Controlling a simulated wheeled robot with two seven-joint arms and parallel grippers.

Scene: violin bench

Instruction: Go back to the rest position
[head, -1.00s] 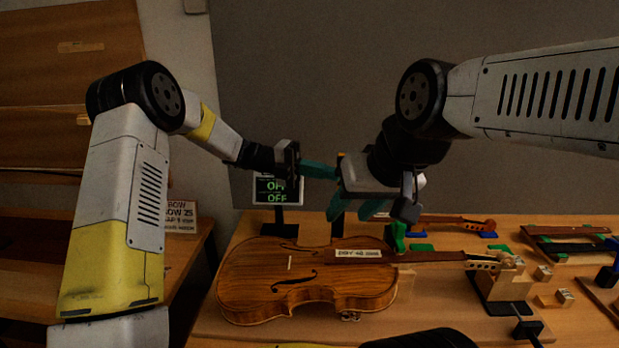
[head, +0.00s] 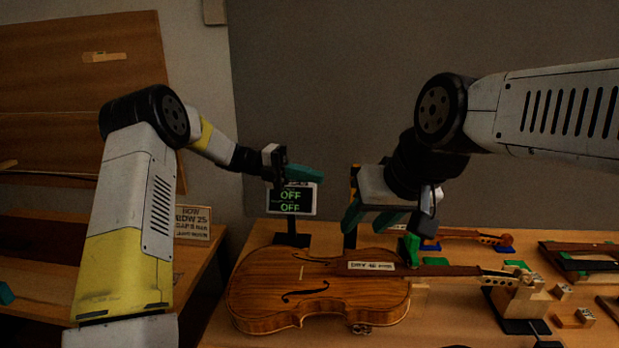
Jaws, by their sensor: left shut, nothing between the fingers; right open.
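My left gripper (head: 304,173) comes in from the left. Its teal fingers are shut with nothing between them, and it hovers in front of the upper part of a small display reading OFF twice (head: 291,199). My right gripper (head: 371,220) hangs from the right arm, with its teal fingers apart and pointing down. It is above and behind the violin's upper body and looks empty. The violin (head: 318,292) lies on the bench with its neck toward the right and a paper label on it. The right gripper partly hides a dark post behind it.
A sign (head: 192,222) stands on a shelf at the left. The air above the bench's right side is mostly clear below my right arm.

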